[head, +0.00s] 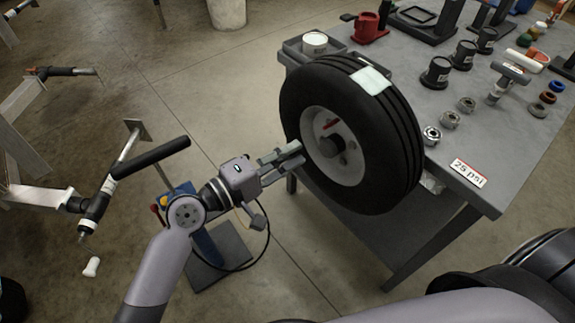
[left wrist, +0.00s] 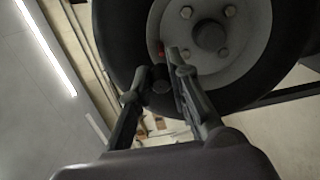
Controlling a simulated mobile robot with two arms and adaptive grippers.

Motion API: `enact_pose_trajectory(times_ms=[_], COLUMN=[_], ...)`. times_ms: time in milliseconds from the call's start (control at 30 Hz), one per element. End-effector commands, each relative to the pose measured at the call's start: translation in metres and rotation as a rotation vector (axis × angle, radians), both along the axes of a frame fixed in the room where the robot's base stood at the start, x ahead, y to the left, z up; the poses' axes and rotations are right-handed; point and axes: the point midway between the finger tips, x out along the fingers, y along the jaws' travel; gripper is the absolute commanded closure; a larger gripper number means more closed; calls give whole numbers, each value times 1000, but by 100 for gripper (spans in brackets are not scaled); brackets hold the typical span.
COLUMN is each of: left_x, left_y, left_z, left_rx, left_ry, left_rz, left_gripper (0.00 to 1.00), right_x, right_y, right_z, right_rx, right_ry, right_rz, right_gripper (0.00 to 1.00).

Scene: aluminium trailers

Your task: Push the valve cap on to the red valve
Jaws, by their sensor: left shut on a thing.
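The red valve (head: 331,124) is a small red stem on the pale wheel rim (head: 350,165) of an upright black tyre (head: 400,150). It also shows in the left wrist view (left wrist: 161,49), just beyond the fingertips. My left gripper (head: 297,152) reaches in from the left, its fingertips close to the rim's lower left. In the left wrist view its fingers (left wrist: 160,76) are closed around a small dark piece, which looks like the valve cap (left wrist: 160,86). The cap is hidden in the head view. I cannot tell whether it touches the valve. My right gripper is not in view.
The wheel stands at the near left edge of a grey workbench (head: 470,215). A trailer frame with a black handle (head: 150,158) is at left.

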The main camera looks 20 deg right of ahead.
Motion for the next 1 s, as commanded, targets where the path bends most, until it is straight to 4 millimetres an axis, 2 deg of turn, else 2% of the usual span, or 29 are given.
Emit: enact_pose_trajectory(times_ms=[67, 533, 1000], left_x=[4, 5, 20], left_y=[-1, 0, -39], left_z=[-5, -3, -3], left_rx=[-23, -27, -27], left_ry=[-7, -8, -8], left_rz=[29, 41, 40], left_gripper=[95, 95, 95], right_x=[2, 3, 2], right_y=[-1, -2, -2], right_z=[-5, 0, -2], right_rx=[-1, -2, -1], right_ry=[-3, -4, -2], right_rz=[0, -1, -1], right_gripper=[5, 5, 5])
